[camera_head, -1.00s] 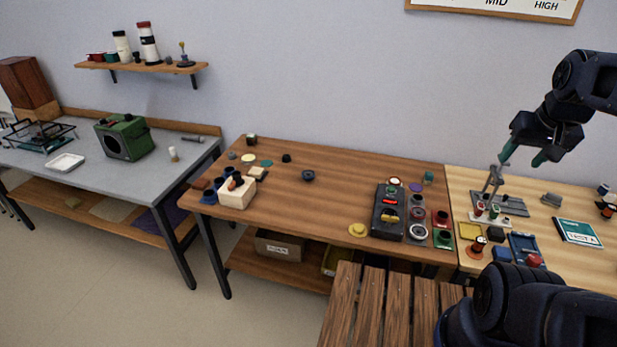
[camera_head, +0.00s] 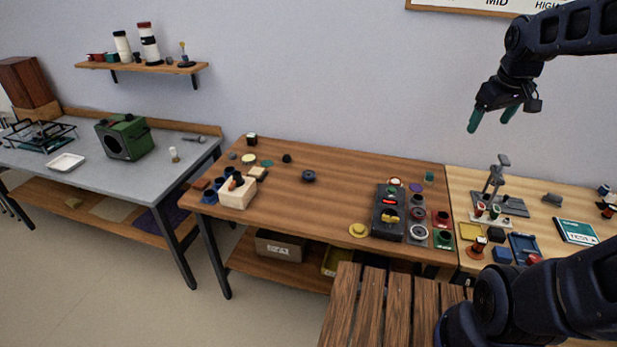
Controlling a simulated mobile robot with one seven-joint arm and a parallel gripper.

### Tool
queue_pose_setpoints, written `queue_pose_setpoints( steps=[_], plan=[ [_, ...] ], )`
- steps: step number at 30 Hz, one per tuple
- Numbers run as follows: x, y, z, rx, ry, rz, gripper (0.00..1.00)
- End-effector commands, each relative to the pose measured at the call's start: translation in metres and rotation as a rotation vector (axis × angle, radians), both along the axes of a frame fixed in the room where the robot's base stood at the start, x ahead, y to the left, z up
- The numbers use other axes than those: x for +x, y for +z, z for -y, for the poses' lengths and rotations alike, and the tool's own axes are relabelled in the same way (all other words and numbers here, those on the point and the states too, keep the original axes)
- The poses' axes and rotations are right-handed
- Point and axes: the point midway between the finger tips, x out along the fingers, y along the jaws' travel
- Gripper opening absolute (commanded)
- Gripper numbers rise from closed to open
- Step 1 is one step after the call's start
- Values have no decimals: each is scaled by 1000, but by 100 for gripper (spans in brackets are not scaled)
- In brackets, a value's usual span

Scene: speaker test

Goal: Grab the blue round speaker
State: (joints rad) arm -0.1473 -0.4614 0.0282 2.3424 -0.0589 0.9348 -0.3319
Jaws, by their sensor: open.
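Small dark blue round pieces (camera_head: 209,196) sit at the left end of the brown middle table, beside a pale wooden block. A dark round piece (camera_head: 308,176) lies alone near the table's middle. At this size I cannot tell which of these is the blue round speaker. My gripper (camera_head: 489,119) is open and empty, with two green fingers pointing down. It is in the air at the upper right, in front of the wall and well away from these round pieces.
The pale wooden block (camera_head: 238,193) holds several small pieces. A black box with coloured buttons (camera_head: 388,212) and round parts stand at the brown table's right. The right table holds a grey stand (camera_head: 494,180) and a teal box (camera_head: 576,231). The brown table's centre is mostly clear.

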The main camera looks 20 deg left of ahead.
Motion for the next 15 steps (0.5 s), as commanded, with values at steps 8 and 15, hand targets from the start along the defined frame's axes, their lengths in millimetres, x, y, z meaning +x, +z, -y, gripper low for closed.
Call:
queue_pose_setpoints(
  steps=[8, 15],
  plan=[
    [70, -6, -56, -108, 319, -44, 78],
    [124, -23, -115, -193, 599, -73, 78]
  ],
)
